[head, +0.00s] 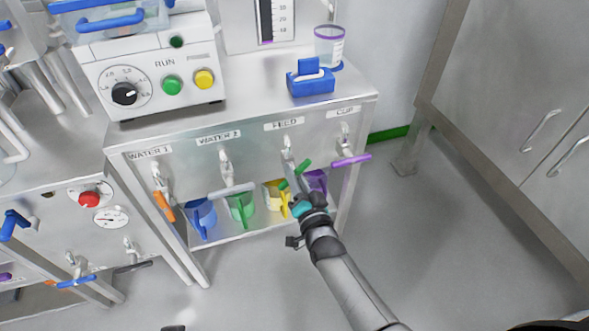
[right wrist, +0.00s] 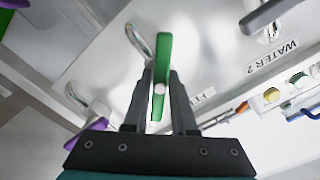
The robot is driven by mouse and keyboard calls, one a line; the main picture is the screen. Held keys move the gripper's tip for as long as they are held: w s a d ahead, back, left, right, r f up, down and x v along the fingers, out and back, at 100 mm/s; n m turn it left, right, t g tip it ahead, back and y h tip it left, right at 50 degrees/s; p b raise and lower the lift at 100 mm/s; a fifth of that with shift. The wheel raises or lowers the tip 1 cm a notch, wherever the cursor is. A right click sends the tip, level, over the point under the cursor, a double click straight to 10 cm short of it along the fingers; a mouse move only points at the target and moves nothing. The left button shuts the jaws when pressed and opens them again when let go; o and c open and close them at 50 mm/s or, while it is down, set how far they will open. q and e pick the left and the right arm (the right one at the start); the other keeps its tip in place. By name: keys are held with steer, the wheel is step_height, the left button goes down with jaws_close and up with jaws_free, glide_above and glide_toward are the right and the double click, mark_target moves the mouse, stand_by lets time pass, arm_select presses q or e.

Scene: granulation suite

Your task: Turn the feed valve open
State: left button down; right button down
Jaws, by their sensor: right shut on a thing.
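The feed valve's green handle (head: 304,167) is on the steel cabinet front, below the FEED label (head: 284,125). It slants from lower left to upper right in the head view. In the right wrist view the green handle (right wrist: 164,55) stands nearly upright in the picture, between the two fingers. My right gripper (head: 294,178) is shut on this handle, and its fingers hide the middle of it; it also shows in the right wrist view (right wrist: 160,85). The valve's metal spout (right wrist: 139,40) is beside the handle. My left gripper is not in view.
An orange handle (head: 163,205), a grey handle (head: 231,190) and a purple handle (head: 350,160) belong to neighbouring valves. Blue (head: 201,216), green (head: 238,208) and yellow (head: 275,195) jugs stand on the shelf below. The floor to the right is clear.

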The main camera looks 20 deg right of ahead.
steer(key=n+p, duration=0.1)
steer(key=n, duration=0.3)
steer(key=shift+n, duration=0.3)
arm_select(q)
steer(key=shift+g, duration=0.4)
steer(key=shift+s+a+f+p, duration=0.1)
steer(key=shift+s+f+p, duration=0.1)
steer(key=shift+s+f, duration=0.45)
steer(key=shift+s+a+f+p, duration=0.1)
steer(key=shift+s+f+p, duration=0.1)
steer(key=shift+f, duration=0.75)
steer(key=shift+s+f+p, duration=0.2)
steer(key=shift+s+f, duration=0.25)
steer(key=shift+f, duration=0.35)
arm_select(e)
steer(key=shift+n, duration=1.9)
steer(key=c, duration=0.7)
jaws_free()
steer(key=shift+s, duration=0.1)
